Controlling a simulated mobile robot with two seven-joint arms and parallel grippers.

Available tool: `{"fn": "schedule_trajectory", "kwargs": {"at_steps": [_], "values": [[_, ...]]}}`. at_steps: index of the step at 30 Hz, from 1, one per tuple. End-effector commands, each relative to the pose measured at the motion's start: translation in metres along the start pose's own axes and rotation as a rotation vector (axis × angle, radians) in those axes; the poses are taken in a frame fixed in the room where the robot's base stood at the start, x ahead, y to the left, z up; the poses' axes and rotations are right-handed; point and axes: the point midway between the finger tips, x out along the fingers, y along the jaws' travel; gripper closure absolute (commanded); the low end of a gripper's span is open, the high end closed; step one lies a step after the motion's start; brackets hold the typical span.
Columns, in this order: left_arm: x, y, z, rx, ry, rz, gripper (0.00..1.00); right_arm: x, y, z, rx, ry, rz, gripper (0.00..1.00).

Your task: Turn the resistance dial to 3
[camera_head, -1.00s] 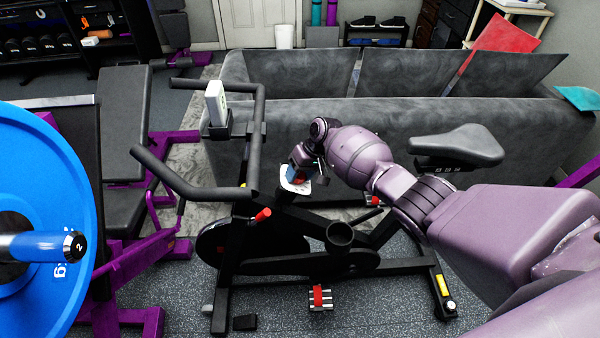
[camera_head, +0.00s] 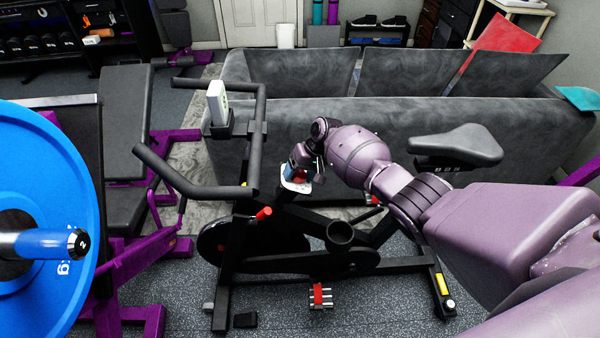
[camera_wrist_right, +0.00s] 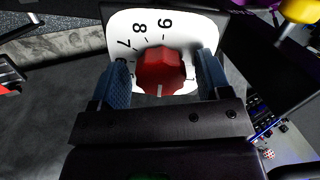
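The resistance dial is a red knob (camera_wrist_right: 160,72) on a white plate (camera_wrist_right: 185,20) with black digits, among them 7 and 8. A white mark on the knob faces the bottom of the right wrist view. My right gripper (camera_wrist_right: 163,78) has its two blue fingers on either side of the knob, with white plate showing in gaps between knob and fingers. In the head view the right gripper (camera_head: 299,175) is at the white plate (camera_head: 294,186) on the exercise bike's frame (camera_head: 310,217). Digits behind the knob and fingers are hidden. My left gripper is not in view.
The bike's handlebar (camera_head: 200,190) and white console (camera_head: 217,102) stand left of my right arm, and its saddle (camera_head: 455,147) is to the right. A grey sofa (camera_head: 300,130) is behind. A blue weight plate (camera_head: 50,170) is at the near left.

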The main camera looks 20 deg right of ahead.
Motion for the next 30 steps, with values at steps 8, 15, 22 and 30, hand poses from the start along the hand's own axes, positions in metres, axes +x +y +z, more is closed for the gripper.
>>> {"fn": "schedule_trajectory", "kwargs": {"at_steps": [8,15,22,30], "values": [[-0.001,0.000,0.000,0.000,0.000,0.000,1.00,-0.001,0.000,-0.001,-0.001,0.002,0.000,0.25],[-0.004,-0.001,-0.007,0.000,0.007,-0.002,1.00,-0.024,-0.001,-0.002,-0.002,0.006,0.001,0.25],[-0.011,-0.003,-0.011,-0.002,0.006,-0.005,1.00,-0.067,-0.001,-0.002,-0.002,0.007,0.001,0.25],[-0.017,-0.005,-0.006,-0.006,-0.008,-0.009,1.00,-0.101,-0.001,-0.001,-0.002,0.003,0.001,0.25]]}}
